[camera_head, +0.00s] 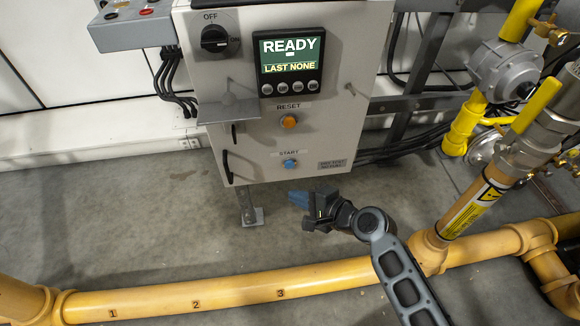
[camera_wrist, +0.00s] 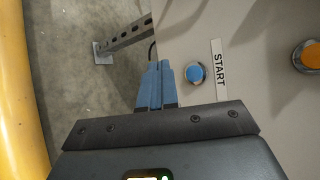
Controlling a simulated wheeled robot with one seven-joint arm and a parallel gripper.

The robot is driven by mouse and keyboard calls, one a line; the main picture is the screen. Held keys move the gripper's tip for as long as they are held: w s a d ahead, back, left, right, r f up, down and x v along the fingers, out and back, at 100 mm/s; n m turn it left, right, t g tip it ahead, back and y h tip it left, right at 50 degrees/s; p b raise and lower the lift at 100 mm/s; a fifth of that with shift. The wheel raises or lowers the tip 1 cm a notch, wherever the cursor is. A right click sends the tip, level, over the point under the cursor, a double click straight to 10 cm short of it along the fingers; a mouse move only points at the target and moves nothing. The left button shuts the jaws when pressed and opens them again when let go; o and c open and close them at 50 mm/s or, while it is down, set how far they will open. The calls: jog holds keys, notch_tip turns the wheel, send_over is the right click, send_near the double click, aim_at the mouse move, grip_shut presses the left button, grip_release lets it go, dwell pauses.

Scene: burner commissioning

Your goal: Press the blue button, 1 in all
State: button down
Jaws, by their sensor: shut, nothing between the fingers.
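The blue button (camera_head: 290,164) sits under the START label low on the grey control cabinet (camera_head: 205,90). In the wrist view the blue button (camera_wrist: 195,73) has a pale ring, and the START label is beside it on the right. My gripper (camera_head: 292,196) is below the button in the head view, with its blue fingers together and empty. In the wrist view the fingertips (camera_wrist: 160,66) are just left of the button in the picture. I see no contact with the button.
An orange RESET button (camera_head: 288,121) is above the blue one. The display (camera_head: 290,62) reads READY, LAST NONE. A metal shelf (camera_head: 228,110) and a black handle (camera_head: 227,167) stick out at left. A yellow pipe (camera_head: 235,292) crosses the floor in front.

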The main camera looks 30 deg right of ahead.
jog(key=w+d+b, duration=0.1)
jog(key=w+d, duration=0.1)
jog(key=w, duration=0.4)
jog(key=shift+b, duration=0.3)
jog(key=shift+w, duration=0.15)
dwell(1.7)
jog(key=shift+w+d, duration=0.1)
jog(key=shift+w, duration=0.2)
jog(key=shift+w+d, duration=0.15)
jog(key=shift+w, duration=0.3)
dwell(0.8)
jog(key=shift+s, duration=0.15)
jog(key=shift+s+a+p, duration=0.3)
jog(key=shift+s+p, duration=0.2)
jog(key=shift+s, duration=0.2)
jog(key=shift+s, duration=0.1)
jog(key=shift+s+a+p, duration=0.25)
jog(key=shift+s+p, duration=0.05)
jog(key=shift+s, duration=0.45)
jog(key=shift+s+a+p, duration=0.25)
jog(key=shift+s+p, duration=0.1)
jog(key=shift+s, duration=0.45)
jog(key=shift+s+a+p, duration=0.25)
jog(key=shift+s+p, duration=0.05)
jog(key=shift+s, duration=0.45)
